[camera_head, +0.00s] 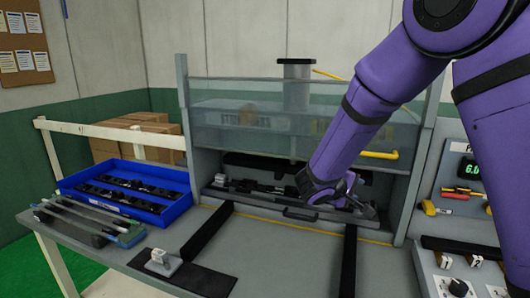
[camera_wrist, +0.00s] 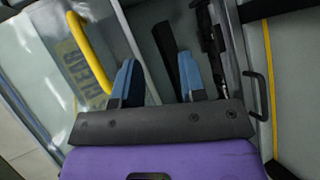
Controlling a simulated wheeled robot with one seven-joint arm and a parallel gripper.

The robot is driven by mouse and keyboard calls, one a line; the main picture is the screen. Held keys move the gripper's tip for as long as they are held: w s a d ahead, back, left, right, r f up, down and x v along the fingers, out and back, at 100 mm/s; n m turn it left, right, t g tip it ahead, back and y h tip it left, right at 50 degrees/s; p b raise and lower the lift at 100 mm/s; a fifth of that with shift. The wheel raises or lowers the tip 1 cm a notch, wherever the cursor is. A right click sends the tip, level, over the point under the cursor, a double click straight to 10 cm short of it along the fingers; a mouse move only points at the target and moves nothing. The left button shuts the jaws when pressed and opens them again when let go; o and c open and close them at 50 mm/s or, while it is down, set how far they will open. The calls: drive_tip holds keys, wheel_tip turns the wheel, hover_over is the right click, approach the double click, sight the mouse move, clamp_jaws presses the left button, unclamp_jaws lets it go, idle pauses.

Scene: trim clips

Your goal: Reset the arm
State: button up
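My purple arm reaches down from the upper right in the head view to the opening of the grey machine (camera_head: 181,100). My gripper (camera_head: 358,198) is low at the right side of that opening, close to the dark fixture and trim parts (camera_head: 262,187). In the wrist view, the two blue fingers of my gripper (camera_wrist: 158,80) stand apart with a gap between them. I see nothing held there. Dark strips (camera_wrist: 165,42) lie beyond the fingertips. The fingers partly cover what is behind them, and I cannot tell whether they touch anything.
A clear guard panel (camera_head: 235,130) with a yellow handle (camera_head: 380,155) spans the machine above my gripper. A blue tray (camera_head: 180,211) with dark trim parts is at left. A black mat (camera_head: 205,281) holds a small white piece (camera_head: 158,257). A control panel (camera_head: 450,205) stands at right.

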drive_tip(key=s+d+r+m+g+y, duration=0.25)
drive_tip(key=s+d+r, duration=0.25)
drive_tip(key=s, duration=0.3)
drive_tip(key=s+d+r+m+g+y, duration=0.1)
drive_tip(key=s+d+r+m+g, duration=0.2)
drive_tip(key=s+r, duration=0.4)
drive_tip(key=s+a+r+t+y, duration=0.1)
drive_tip(key=s+y, duration=0.3)
drive_tip(key=s, duration=0.6)
drive_tip(key=s+a+r+m+t+y, duration=0.1)
drive_tip(key=s+r+y, duration=0.1)
drive_tip(key=s, duration=0.8)
drive_tip(key=shift+a+r+t+y, duration=0.15)
drive_tip(key=shift+r+t+y, duration=0.2)
drive_tip(key=shift+y, duration=0.5)
